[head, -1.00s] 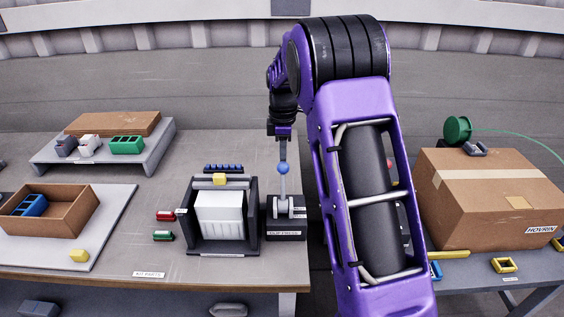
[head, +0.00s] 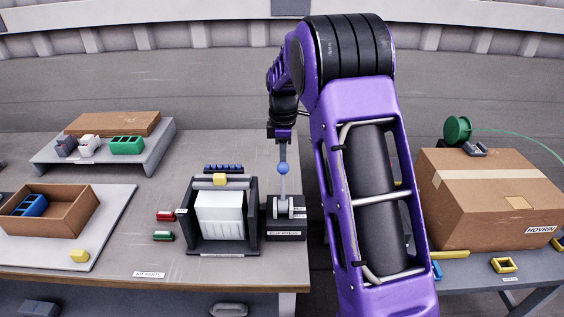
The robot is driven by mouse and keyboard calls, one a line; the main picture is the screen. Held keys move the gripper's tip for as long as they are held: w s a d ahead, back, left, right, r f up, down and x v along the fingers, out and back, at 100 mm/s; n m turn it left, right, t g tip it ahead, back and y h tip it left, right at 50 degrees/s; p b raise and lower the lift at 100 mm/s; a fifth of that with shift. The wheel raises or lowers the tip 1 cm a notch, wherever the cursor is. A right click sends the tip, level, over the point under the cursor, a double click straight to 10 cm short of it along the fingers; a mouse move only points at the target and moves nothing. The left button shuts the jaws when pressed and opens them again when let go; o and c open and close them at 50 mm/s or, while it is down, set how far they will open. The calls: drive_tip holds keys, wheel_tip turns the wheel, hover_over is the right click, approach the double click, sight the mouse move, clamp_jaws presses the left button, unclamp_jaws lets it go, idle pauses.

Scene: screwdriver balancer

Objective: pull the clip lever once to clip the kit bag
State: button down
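The clip lever (head: 283,186) stands upright on a dark base block, with a blue ball (head: 283,168) at its top. The white kit bag (head: 220,214) sits in a dark frame (head: 188,236) just left of the lever. My gripper (head: 283,142) points down directly above or behind the blue ball. Its fingers look narrow from here, and I cannot tell whether they are apart or touching the ball.
A yellow block (head: 220,180) sits at the frame's top. Red (head: 165,216) and green (head: 163,236) pieces lie left of the frame. An open brown box (head: 88,205) is farther left. A closed carton (head: 490,200) stands on the right table.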

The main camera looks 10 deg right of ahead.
drive_tip(key=shift+s, duration=0.1)
drive_tip(key=s, duration=0.3)
drive_tip(key=s+a+b, duration=0.1)
drive_tip(key=s, duration=0.2)
drive_tip(key=s+b, duration=0.1)
drive_tip(key=s, duration=0.1)
drive_tip(key=shift+s+a+r, duration=0.1)
drive_tip(key=shift+s+a, duration=0.3)
drive_tip(key=w+p, duration=0.1)
drive_tip(key=w, duration=0.1)
drive_tip(key=w+d+p, duration=0.1)
drive_tip(key=w, duration=0.2)
drive_tip(key=w+p, duration=0.1)
drive_tip(key=w, duration=0.2)
drive_tip(key=shift+d+p, duration=0.3)
drive_tip(key=shift+p, duration=0.05)
drive_tip(key=shift+w+d, duration=0.1)
drive_tip(key=shift+w, duration=0.4)
